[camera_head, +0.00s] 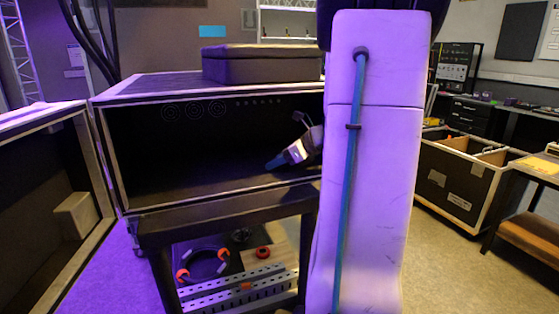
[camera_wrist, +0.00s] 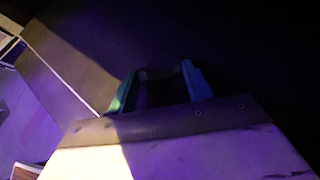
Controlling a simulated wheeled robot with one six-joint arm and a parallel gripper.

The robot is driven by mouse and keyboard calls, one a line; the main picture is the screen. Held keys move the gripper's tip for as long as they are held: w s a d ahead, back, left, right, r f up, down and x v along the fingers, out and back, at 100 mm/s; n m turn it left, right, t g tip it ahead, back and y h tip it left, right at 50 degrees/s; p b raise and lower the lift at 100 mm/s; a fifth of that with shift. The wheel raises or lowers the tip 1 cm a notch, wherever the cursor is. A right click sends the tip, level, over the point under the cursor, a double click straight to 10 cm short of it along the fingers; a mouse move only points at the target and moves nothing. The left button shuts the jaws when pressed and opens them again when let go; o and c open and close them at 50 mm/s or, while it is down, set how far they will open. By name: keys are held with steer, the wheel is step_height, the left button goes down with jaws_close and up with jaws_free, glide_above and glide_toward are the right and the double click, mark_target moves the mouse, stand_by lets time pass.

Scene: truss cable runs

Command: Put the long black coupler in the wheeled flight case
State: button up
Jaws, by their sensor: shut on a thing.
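My gripper (camera_head: 277,163) is in front of the dark opening of the large black case (camera_head: 110,150) in the head view; how deep inside it is, I cannot tell. In the wrist view my gripper (camera_wrist: 158,78) has its two blue-green fingers apart, closed on a dark thing (camera_wrist: 158,92) that barely stands out from the black behind. It fits the long black coupler, but its outline and ends are hidden in shadow. An open flight case (camera_head: 455,190) with inner dividers stands on the floor at the right; I see no wheels on it clearly.
A dark stand (camera_head: 225,207) is below the large case, with perforated metal strips (camera_head: 235,292) and red-ended parts (camera_head: 205,262) under it. A closed dark box (camera_head: 262,66) lies on top. Another open case (camera_head: 50,170) is at the left. A bench (camera_head: 535,190) stands far right.

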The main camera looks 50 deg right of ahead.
steer(key=shift+f, duration=0.15)
steer(key=o, duration=1)
steer(key=shift+c, duration=0.2)
